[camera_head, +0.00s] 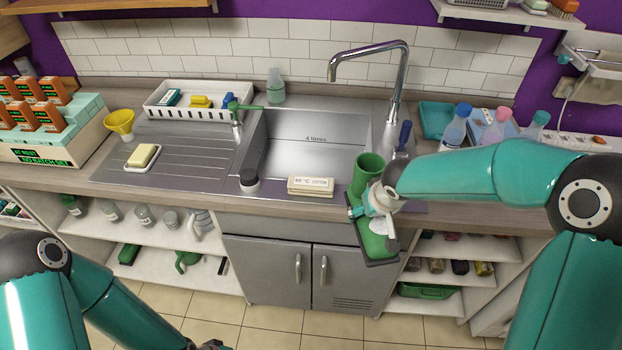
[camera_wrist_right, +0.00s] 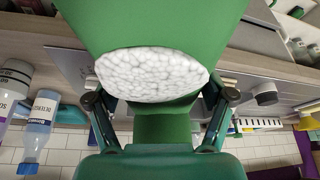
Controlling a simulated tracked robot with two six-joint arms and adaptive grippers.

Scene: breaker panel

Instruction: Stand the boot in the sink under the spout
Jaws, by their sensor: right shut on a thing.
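The green boot (camera_head: 368,170) is in my right gripper (camera_head: 380,200), at the counter's front edge, right of the sink. Its shaft points up in the head view, and a dark-edged lower part with a white patch hangs in front of the counter. In the right wrist view the boot (camera_wrist_right: 155,28) fills the upper middle, with the white speckled patch between the fingers of the gripper (camera_wrist_right: 160,105). The steel sink (camera_head: 318,155) looks empty. The chrome spout (camera_head: 372,50) arches over its back right. Only a bit of my left gripper (camera_head: 212,345) shows at the bottom edge.
A label block (camera_head: 311,186) lies at the sink's front rim. A blue-handled tool (camera_head: 404,138) and bottles (camera_head: 455,128) are on the right. A white basket (camera_head: 190,108) and soap dish (camera_head: 142,157) are on the left.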

